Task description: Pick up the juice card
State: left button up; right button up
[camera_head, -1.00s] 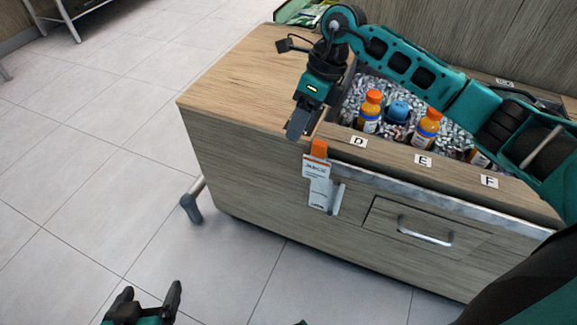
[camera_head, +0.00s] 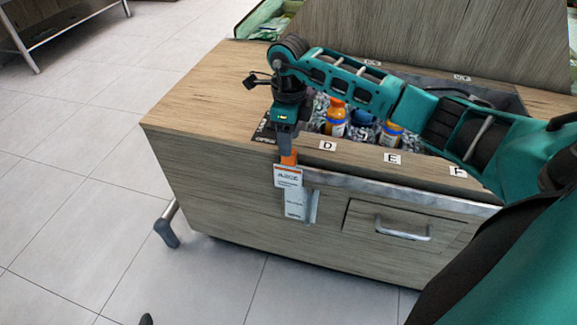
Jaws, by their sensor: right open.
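The juice card (camera_head: 290,190) is a white tag with an orange top, hanging on the front face of the wooden counter (camera_head: 205,100) below its top edge. My right gripper (camera_head: 286,146) points down directly above the card, its fingers at the orange top. The fingers overlap the orange part in this view, and I cannot tell whether they touch it. The right gripper is open. Of my left gripper only a small dark tip (camera_head: 146,319) shows at the bottom edge.
Labels D (camera_head: 327,146), E (camera_head: 392,158) and F lie along the front rim. A drawer with a metal handle (camera_head: 403,231) is right of the card.

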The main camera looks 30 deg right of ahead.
aim_at(289, 169)
notch_tip(289, 169, down, 4)
jog(key=shift+s+r, duration=0.1)
jog(key=shift+r, duration=0.15)
grip_shut()
dwell(0.3)
